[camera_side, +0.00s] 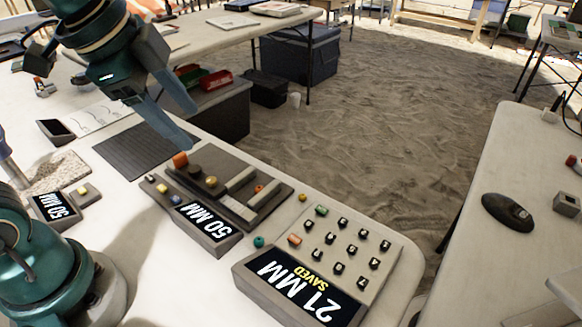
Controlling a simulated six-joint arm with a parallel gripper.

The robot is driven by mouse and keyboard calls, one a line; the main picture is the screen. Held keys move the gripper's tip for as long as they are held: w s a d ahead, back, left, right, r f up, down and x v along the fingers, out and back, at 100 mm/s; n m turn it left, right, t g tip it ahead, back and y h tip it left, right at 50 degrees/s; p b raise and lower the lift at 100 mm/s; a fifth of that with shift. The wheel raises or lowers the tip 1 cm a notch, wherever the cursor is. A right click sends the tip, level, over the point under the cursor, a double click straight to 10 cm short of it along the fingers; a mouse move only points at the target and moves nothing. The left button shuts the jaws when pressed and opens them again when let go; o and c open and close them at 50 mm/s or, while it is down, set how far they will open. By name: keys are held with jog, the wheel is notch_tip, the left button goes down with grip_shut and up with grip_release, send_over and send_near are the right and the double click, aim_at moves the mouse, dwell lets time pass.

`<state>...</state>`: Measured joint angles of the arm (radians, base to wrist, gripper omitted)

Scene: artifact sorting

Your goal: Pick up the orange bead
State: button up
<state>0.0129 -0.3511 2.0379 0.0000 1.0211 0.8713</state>
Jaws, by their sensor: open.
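An orange, blocky bead-like piece (180,159) sits at the far left corner of the dark brown sorting tray (275,202). A smaller orange-red bead (258,188) lies further right on the same tray; I cannot tell for certain which is the orange bead of the task. My gripper (193,127) is open and empty, slanting down from the upper left.
A dark brown bead (195,172) and a gold bead (211,182) are close beside the orange piece. A "50 MM" display (207,226) stands in front, a teal bead (259,241) and a "21 MM" keypad (300,284) to the right. A ribbed dark mat (135,150) lies left.

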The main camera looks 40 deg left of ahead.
jog(key=w+f+m+g, duration=0.2)
jog(key=w+f+m, duration=0.2)
jog(key=w+m, duration=0.3)
jog(key=g, duration=0.3)
send_over(259, 188)
jog(key=shift+m, duration=0.3)
notch_tip(259, 188, down, 10)
jog(key=shift+w+r, duration=0.1)
jog(key=shift+f, duration=2.6)
grip_shut()
